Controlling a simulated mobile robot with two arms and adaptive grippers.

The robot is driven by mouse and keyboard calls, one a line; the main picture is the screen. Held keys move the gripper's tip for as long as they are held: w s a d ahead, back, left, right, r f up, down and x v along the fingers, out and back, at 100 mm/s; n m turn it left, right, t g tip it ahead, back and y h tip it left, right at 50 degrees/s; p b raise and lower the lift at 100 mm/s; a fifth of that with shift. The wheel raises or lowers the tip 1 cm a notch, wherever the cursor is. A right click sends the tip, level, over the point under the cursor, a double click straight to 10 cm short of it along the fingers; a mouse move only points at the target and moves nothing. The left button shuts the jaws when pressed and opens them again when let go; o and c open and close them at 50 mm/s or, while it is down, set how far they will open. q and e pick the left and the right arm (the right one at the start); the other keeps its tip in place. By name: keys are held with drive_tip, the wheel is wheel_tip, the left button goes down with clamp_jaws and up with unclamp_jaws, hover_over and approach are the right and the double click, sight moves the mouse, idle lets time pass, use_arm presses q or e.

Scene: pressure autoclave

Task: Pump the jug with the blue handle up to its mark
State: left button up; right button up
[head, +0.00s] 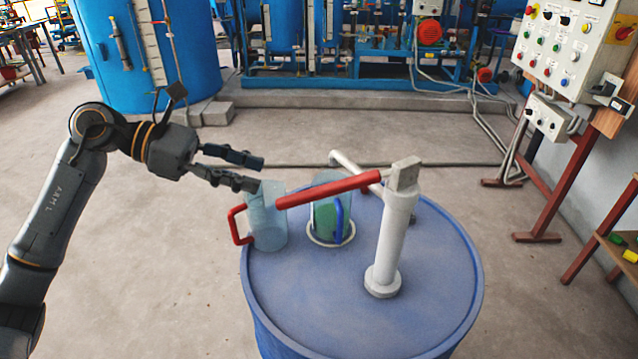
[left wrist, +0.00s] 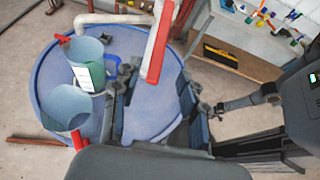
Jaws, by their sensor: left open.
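The jug with the blue handle (head: 325,215) stands on the drum lid under the spout, behind the red lever. It is clear, with green liquid in its lower part; I cannot make out its mark. A pale jug with a red handle (head: 267,222) stands to its left. The white hand pump (head: 394,235) is upright on the lid; its red lever (head: 330,188) reaches left across the jugs. My left gripper (head: 258,173) is open just off the lever's free end. In the left wrist view the lever (left wrist: 158,42) shows between the spread fingers (left wrist: 152,90).
The blue drum (head: 330,300) carries the pump and jugs. A control panel (head: 565,45) on a red frame stands at the right. A large blue tank (head: 140,45) and blue machinery stand behind. The floor around the drum is mostly clear.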

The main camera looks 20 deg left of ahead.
sight(312, 191)
use_arm(q)
drive_tip(key=p+x, duration=0.4)
drive_tip(key=x, duration=0.7)
drive_tip(key=shift+d+r, duration=0.15)
drive_tip(key=shift+w+d+f, duration=0.3)
drive_tip(key=shift+d+f, duration=0.1)
drive_tip(key=shift+d, duration=0.1)
clamp_jaws()
